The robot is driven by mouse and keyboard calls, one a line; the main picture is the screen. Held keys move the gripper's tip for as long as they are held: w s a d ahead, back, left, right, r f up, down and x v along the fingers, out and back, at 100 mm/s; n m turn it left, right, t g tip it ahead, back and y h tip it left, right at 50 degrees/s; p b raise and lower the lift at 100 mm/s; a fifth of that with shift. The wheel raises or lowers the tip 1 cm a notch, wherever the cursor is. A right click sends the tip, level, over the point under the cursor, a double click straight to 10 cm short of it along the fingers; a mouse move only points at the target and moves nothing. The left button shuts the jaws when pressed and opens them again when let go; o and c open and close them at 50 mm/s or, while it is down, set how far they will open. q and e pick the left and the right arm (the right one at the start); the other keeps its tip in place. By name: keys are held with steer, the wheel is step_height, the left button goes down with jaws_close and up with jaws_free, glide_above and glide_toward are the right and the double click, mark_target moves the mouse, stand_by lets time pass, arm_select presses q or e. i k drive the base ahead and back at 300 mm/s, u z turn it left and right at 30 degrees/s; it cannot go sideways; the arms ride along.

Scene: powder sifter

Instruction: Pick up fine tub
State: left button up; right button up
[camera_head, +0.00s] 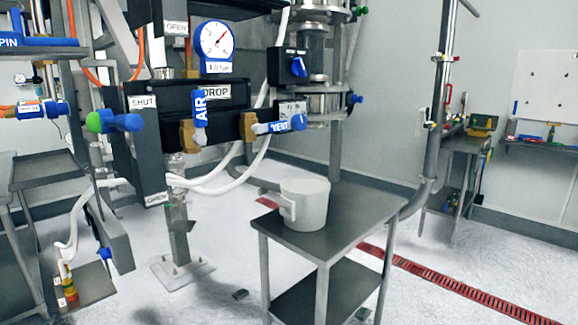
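A white tub (306,206) with a side handle (287,207) stands upright on a grey metal table (358,222) near the middle of the picture. Its handle faces left. I see no label that says whether it is the fine tub. Neither of my grippers shows in the head view, and nothing touches the tub.
Above and left of the table is the sifter's black valve panel with a pressure gauge (214,40) and blue handles (199,109). White hoses hang below it. A bench (461,146) stands at the back right. A red floor grate (440,283) crosses open floor on the right.

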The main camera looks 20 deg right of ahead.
mark_target(303, 200)
steer(key=z, duration=2)
steer(key=i, duration=1.7)
steer(key=u, duration=2.35)
